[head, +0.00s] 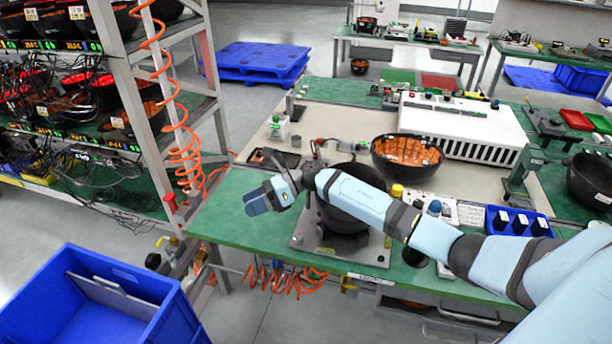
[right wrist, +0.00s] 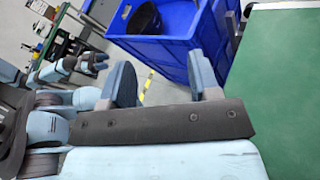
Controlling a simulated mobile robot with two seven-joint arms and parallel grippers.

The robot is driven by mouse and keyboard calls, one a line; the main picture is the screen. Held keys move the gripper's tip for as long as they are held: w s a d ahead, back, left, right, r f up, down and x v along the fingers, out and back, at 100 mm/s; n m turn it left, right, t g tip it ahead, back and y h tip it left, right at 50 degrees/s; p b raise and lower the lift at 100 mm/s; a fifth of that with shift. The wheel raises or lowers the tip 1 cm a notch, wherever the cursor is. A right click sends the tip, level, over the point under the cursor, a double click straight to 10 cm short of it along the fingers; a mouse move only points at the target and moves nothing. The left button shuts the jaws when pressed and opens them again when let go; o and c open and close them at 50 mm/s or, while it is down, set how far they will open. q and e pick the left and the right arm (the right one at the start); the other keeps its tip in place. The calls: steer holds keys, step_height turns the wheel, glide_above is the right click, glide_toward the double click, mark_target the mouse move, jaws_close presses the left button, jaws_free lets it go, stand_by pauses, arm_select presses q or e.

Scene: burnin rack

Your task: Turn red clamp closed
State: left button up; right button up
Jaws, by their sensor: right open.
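My right gripper (head: 262,198) is over the left front corner of the green-edged workbench (head: 225,215), left of a black bowl (head: 343,212) on a metal plate (head: 304,238). Its two fingers stand apart and empty in the right wrist view (right wrist: 163,80). A small red part (head: 171,202) sits by the rack post near the bench's left end, apart from the gripper. I cannot tell whether it is the red clamp, and no clamp handle shows clearly. My forearm hides part of the bowl. My left gripper (right wrist: 97,62) is small in the right wrist view; its jaw state is unclear.
A blue bin (head: 150,285) stands on the floor at front left. A rack post with an orange coiled hose (head: 182,150) rises left of the bench. An orange-lined bowl (head: 407,152) and a white vented box (head: 460,130) stand farther back on the bench.

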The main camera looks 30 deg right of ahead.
steer(key=w+d+r+n+g+h+b, duration=0.1)
steer(key=w+d+r+n+h, duration=0.15)
steer(key=d, duration=0.65)
steer(key=w+d+r+n+g+h+b, duration=0.1)
steer(key=w+d+r+n+h, duration=0.2)
steer(key=d, duration=0.5)
steer(key=w+d+r+n+g+h, duration=0.1)
steer(key=d+r+n+h, duration=0.1)
steer(key=d+r+h, duration=0.5)
arm_select(q)
steer(key=shift+s+f+p, duration=0.1)
steer(key=shift+f+p, duration=0.45)
steer(key=shift+p, duration=0.25)
arm_select(e)
steer(key=a+f, duration=0.1)
steer(key=f, duration=0.4)
steer(key=a+f+y, duration=0.1)
steer(key=f, duration=0.4)
steer(key=a+f+y, duration=0.1)
steer(key=f, duration=0.4)
steer(key=shift+s+a, duration=0.2)
steer(key=shift+a, duration=0.15)
steer(key=c, duration=0.9)
